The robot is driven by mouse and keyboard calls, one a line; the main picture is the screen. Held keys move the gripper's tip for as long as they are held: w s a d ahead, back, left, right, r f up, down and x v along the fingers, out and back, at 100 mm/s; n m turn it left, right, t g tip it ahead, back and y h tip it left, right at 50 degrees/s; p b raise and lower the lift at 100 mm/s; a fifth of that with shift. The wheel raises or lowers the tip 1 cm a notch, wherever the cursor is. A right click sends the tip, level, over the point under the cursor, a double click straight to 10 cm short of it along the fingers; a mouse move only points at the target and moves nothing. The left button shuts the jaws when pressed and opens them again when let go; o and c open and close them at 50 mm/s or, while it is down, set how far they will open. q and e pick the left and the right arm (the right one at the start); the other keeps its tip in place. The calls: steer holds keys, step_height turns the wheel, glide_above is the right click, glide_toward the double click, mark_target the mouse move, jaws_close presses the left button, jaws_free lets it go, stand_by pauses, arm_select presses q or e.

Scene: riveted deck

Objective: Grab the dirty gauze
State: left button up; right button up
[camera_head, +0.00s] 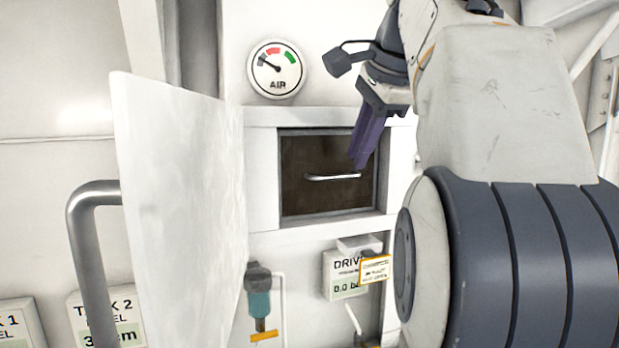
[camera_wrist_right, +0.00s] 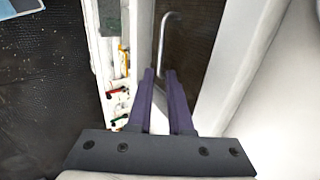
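No dirty gauze shows in either view. A dark brown drawer front (camera_head: 310,195) with a thin silver handle (camera_head: 332,177) sits in a white recess; the drawer looks shut. The same drawer front (camera_wrist_right: 208,30) and handle (camera_wrist_right: 163,45) show in the wrist view. My right gripper (camera_head: 358,163), with purple fingers, points down in front of the drawer's upper right. My left gripper is not in view.
An air gauge (camera_head: 276,69) is above. A teal fitting (camera_head: 259,300) and a pressure display (camera_head: 345,275) are below. Dark deck floor (camera_wrist_right: 45,100) shows in the wrist view.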

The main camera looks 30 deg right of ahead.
mark_target(349, 169)
steer(key=shift+a+x, duration=0.2)
steer(key=shift+x, duration=2.2)
jaws_close()
steer(key=shift+r, duration=0.15)
